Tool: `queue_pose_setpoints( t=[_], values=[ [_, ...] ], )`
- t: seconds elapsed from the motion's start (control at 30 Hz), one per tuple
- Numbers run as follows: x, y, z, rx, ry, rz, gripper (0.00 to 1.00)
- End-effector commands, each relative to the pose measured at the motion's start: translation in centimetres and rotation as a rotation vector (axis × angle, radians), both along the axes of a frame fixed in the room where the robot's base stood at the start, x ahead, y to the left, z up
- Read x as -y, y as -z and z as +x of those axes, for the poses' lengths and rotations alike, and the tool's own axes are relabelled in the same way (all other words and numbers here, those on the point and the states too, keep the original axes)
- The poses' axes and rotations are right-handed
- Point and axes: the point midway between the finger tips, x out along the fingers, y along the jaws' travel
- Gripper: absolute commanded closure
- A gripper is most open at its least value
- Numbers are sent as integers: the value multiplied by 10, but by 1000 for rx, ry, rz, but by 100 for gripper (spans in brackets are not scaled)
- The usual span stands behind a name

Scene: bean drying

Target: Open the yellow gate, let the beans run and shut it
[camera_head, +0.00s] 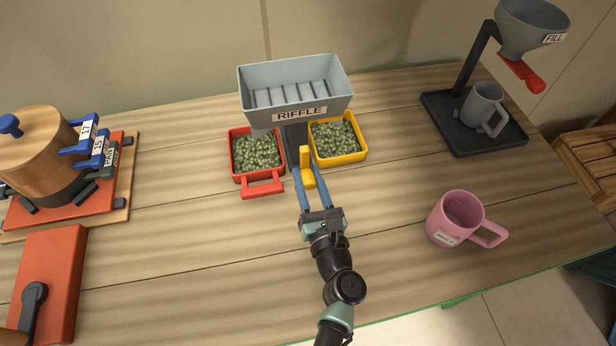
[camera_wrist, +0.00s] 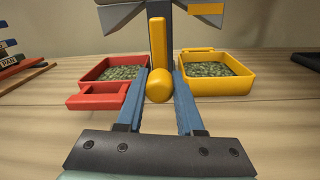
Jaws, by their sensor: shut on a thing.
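The grey RIFFLE hopper (camera_head: 318,105) stands at the table's back middle, and no beans show in it. The yellow gate (camera_head: 308,178) hangs at its front as an upright bar with a round knob; it also shows in the wrist view (camera_wrist: 159,88). My gripper (camera_head: 308,172) is shut on the gate's knob, with one blue finger on each side. Green beans lie in the red pan (camera_head: 262,188) at the left and in the yellow pan (camera_head: 343,161) at the right. The fingertips' contact is partly hidden by the knob.
A pink mug (camera_head: 451,222) stands to the right of my arm. A grey mug (camera_head: 481,106) stands under the FILL funnel (camera_head: 525,35) with its red handle. A wooden drum (camera_head: 35,155) with blue tags and a red box (camera_head: 50,280) occupy the left. Bare table lies around my arm.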

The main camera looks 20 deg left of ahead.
Motion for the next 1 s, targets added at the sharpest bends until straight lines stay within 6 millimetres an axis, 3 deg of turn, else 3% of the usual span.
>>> queue_pose_setpoints(
  t=[0.3,0.57,0.73,0.77,0.9,1.0],
  values=[
    [-1,0,1,2,-3,0,100],
    [-19,2,26,4,-6,0,100],
    [-18,0,25,0,-2,0,100],
    [-18,0,25,0,-2,0,58],
    [-17,0,25,0,-2,0,34],
    [-17,0,25,0,-1,0,34]
  ],
)
